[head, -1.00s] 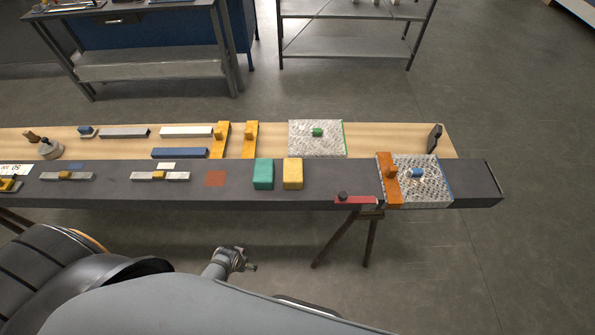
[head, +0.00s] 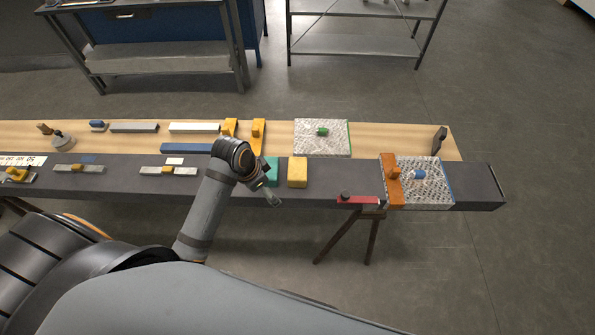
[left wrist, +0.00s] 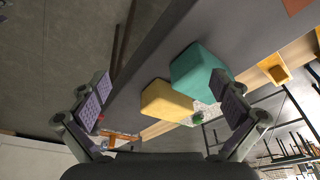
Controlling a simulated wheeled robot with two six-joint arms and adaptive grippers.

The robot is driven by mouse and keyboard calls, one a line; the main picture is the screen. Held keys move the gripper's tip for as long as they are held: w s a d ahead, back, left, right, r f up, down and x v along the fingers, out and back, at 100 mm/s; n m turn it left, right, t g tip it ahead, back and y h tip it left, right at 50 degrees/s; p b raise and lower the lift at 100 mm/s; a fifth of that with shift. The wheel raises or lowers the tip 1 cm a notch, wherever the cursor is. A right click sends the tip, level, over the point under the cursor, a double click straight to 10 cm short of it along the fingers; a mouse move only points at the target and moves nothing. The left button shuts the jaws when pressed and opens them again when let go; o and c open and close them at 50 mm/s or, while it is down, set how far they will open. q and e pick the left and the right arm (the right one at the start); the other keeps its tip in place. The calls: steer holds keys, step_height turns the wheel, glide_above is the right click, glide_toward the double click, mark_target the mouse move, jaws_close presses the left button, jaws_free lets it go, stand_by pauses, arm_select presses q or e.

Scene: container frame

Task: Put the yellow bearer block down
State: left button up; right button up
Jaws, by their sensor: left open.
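The yellow bearer block (head: 297,172) stands on the dark beam, just right of the teal block (head: 272,171). My left gripper (head: 272,197) is over the beam's near edge, in front of the teal block and left of the yellow block. In the left wrist view my left gripper (left wrist: 167,98) is open and empty. There the yellow block (left wrist: 166,102) and the teal block (left wrist: 199,72) lie beyond and between the fingers, with no visible contact. The arm hides the reddish square patch in the head view. My right gripper is not in view.
The dark beam (head: 325,185) lies along a wooden board (head: 375,135). An orange piece (head: 390,172) crosses a textured plate at right, near a red clamp-like piece (head: 358,199). Yellow pieces (head: 257,135) stand behind the blocks.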

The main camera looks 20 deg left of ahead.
mark_target(296, 168)
arm_select(q)
steer(key=w+d+r+m+g+h, duration=0.1)
steer(key=w+d+r+m+h, duration=0.15)
steer(key=w+r+m, duration=0.5)
steer(key=f, duration=0.2)
steer(key=w+d+f, duration=0.1)
steer(key=f, duration=0.1)
steer(key=w+f+p, duration=0.1)
steer(key=f, duration=0.1)
steer(key=shift+w+d, duration=0.25)
steer(key=shift+d, duration=0.15)
steer(key=shift+w+f, duration=0.1)
steer(key=shift+f, duration=0.25)
steer(key=shift+d+f+p, duration=0.25)
steer(key=shift+f+p, duration=0.05)
steer(key=shift+p, duration=0.15)
steer(key=p+x, duration=0.1)
steer(key=x, duration=0.3)
steer(key=shift+f, duration=0.25)
steer(key=c, duration=0.8)
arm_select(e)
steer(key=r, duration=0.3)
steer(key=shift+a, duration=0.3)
